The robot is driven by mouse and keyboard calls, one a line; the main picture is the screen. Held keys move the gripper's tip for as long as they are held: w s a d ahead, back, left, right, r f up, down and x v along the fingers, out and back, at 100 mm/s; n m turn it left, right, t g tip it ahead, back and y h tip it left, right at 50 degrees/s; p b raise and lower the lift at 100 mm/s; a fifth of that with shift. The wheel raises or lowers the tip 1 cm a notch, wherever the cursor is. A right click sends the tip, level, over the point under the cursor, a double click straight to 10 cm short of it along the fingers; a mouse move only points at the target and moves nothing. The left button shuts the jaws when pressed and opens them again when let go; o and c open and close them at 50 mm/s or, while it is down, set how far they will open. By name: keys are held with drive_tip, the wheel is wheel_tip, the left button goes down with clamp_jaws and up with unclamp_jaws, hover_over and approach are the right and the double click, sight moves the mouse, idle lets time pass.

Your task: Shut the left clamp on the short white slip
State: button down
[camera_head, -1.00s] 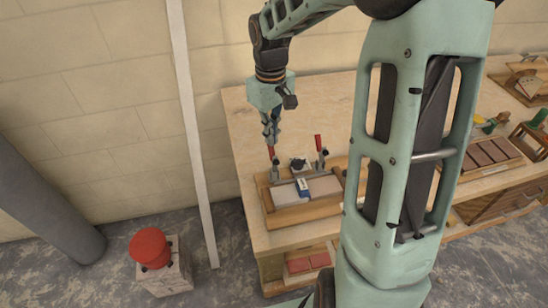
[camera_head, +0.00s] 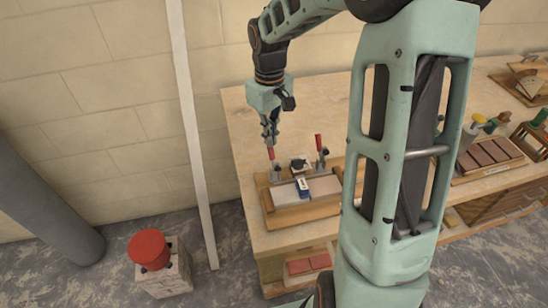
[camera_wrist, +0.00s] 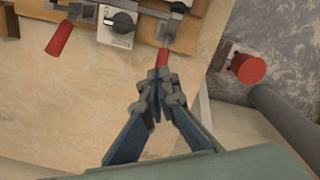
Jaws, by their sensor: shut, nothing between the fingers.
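The left clamp has a red handle (camera_head: 271,154) that stands up at the left of a wooden fixture (camera_head: 262,198). In the wrist view its handle (camera_wrist: 162,57) shows just past my fingertips. The right clamp has a red handle (camera_head: 318,142), upright in the head view; it also shows in the wrist view (camera_wrist: 60,38). My gripper (camera_head: 270,139) is shut and empty, pointing down, with its tips (camera_wrist: 158,86) right above the left handle; I cannot tell whether they touch. Pale flat pieces (camera_head: 284,195) lie in the fixture; I cannot tell which is the short white slip.
A white block with a dark dial (camera_wrist: 118,25) sits between the clamps. A blue and white item (camera_head: 303,187) lies on the fixture. The bench top (camera_head: 240,128) is clear behind and left. A red button on a block (camera_head: 150,248) stands on the floor, left of the bench.

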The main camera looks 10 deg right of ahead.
drive_tip(key=shift+f, duration=0.15)
drive_tip(key=shift+w+f+b, duration=0.45)
drive_tip(key=shift+f+b, duration=0.05)
drive_tip(key=shift+f, duration=0.25)
wheel_tip(320, 180, up, 7)
drive_tip(key=p, duration=0.6)
drive_tip(key=shift+r, duration=0.15)
